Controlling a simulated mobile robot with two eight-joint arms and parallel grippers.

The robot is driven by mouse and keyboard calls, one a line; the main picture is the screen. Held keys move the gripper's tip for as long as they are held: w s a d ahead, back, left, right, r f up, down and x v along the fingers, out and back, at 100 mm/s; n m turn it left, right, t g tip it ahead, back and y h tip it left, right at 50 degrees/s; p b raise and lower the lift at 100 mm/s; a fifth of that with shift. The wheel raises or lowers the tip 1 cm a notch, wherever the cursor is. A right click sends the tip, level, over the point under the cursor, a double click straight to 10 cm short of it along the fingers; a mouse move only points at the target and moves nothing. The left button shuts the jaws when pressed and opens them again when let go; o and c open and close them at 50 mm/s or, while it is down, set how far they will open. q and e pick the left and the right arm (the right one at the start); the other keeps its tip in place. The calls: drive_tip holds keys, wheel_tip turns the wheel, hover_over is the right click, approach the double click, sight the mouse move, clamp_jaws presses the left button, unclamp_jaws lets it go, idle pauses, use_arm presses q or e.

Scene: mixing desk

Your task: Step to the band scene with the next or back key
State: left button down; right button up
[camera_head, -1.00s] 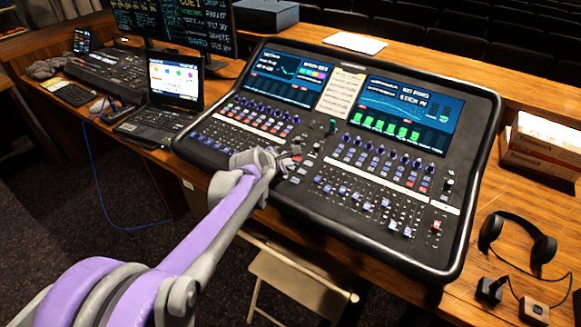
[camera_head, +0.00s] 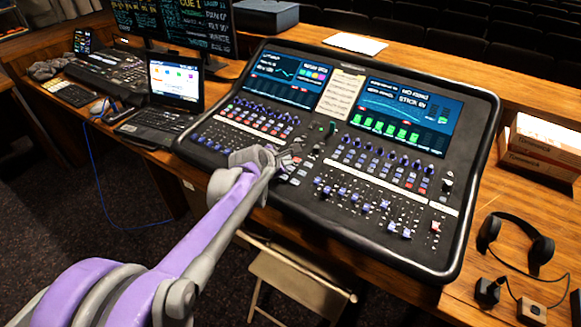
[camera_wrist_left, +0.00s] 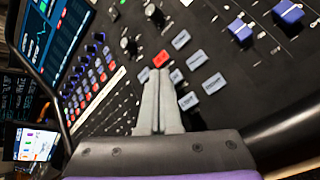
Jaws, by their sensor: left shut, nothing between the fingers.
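The mixing desk (camera_head: 330,165) has two lit screens, a left screen (camera_head: 287,77) and a right screen (camera_head: 405,112). Their small lettering is too blurred to read surely. My left gripper (camera_head: 294,150) is over the middle of the desk, its fingers shut and empty. In the left wrist view, the closed fingertips (camera_wrist_left: 159,74) are just below a red key (camera_wrist_left: 161,58) and beside several grey keys (camera_wrist_left: 197,60). I cannot tell whether the tips touch a key. Key labels are not legible. My right gripper is not in view.
A pale list card (camera_head: 341,95) lies between the screens. A laptop (camera_head: 174,82) and another console (camera_head: 105,72) stand left. Headphones (camera_head: 540,250) and boxes (camera_head: 543,145) are right. A folding chair (camera_head: 295,280) stands below the front edge. Faders (camera_wrist_left: 240,30) and knobs surround the keys.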

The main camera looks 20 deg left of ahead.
use_arm(q)
drive_tip(key=shift+r, duration=0.1)
drive_tip(key=shift+s+r+p, duration=0.15)
drive_tip(key=shift+r+p, duration=0.7)
drive_tip(key=shift+r, duration=0.4)
drive_tip(key=shift+s+r+p, duration=0.1)
drive_tip(key=shift+r+p, duration=0.7)
drive_tip(key=shift+r, duration=0.4)
drive_tip(key=shift+f, duration=0.1)
idle(1.6)
drive_tip(key=r+b, duration=0.3)
drive_tip(key=r, duration=0.1)
drive_tip(key=shift+s, duration=0.25)
drive_tip(key=shift+a, duration=0.1)
